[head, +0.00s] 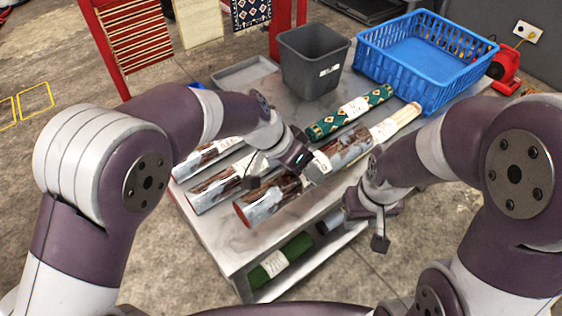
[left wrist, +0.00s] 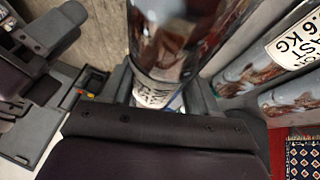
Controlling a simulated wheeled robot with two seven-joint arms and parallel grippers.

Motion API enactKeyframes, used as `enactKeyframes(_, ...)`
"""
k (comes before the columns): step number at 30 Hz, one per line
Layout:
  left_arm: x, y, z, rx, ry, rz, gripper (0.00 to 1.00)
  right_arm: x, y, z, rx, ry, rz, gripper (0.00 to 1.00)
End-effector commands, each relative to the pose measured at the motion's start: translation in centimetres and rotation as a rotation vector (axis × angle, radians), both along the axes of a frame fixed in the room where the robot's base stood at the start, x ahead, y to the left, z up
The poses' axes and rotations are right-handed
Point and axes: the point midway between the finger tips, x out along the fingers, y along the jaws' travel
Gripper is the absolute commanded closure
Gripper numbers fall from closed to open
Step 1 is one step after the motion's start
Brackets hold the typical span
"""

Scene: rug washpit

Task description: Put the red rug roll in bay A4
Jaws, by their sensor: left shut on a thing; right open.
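My left gripper (head: 284,181) is shut around a roll with dark reddish-brown and grey patches (head: 262,204), at the front of the metal table. The roll also shows between the fingers in the left wrist view (left wrist: 178,45), with a white label partly hidden by the gripper. Two similar rolls, a middle one (head: 212,192) and a left one (head: 195,159), lie beside it, partly hidden by my left arm. I cannot tell which roll is the red one, nor read an A4 mark. My right gripper (head: 362,222) is open and empty at the table's right front edge.
On the table (head: 262,238) lies a green patterned roll (head: 350,112), with a cream-ended roll (head: 396,122) near it. A grey bin (head: 312,62), a grey tray (head: 243,74) and a blue basket (head: 425,55) stand behind. A green roll (head: 282,260) lies on the lower shelf.

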Motion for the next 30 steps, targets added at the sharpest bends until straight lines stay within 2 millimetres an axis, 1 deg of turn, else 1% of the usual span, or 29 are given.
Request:
enactKeyframes(1, 0.5, 1.5, -1.0, 0.000, 0.002, 0.009, 0.98, 0.0, 0.0, -0.4, 0.000, 0.000, 0.000, 0.57)
enactKeyframes(3, 1.0, 3.5, -2.2, 0.000, 0.002, 0.008, 0.98, 0.0, 0.0, -0.6, 0.000, 0.000, 0.000, 0.57)
enactKeyframes(6, 1.6, 5.9, -3.7, 0.000, 0.000, 0.008, 0.98, 0.0, 0.0, -0.8, 0.000, 0.000, 0.000, 0.57)
enactKeyframes(10, 2.2, 7.9, -4.8, -0.001, -0.001, 0.004, 0.98, 0.0, 0.0, -0.8, 0.000, 0.000, 0.000, 0.57)
enactKeyframes(14, 2.3, 8.5, -5.6, -0.002, -0.001, 0.001, 0.98, 0.0, 0.0, -1.0, 0.000, 0.000, 0.000, 0.57)
enactKeyframes(19, 2.2, 8.5, -8.5, -0.001, 0.002, 0.001, 0.98, 0.0, 0.0, -1.4, 0.000, 0.000, 0.000, 0.57)
enactKeyframes(21, 2.3, 8.5, -9.2, -0.001, -0.001, 0.000, 0.98, 0.0, 0.0, -1.4, 0.000, 0.000, 0.000, 0.57)
enactKeyframes(27, 2.3, 8.5, -9.2, -0.001, -0.002, 0.000, 0.98, 0.0, 0.0, -1.4, 0.000, 0.000, 0.000, 0.57)
enactKeyframes(30, 2.3, 8.5, -9.5, -0.001, -0.002, 0.000, 0.98, 0.0, 0.0, -1.7, 0.000, 0.000, 0.000, 0.57)
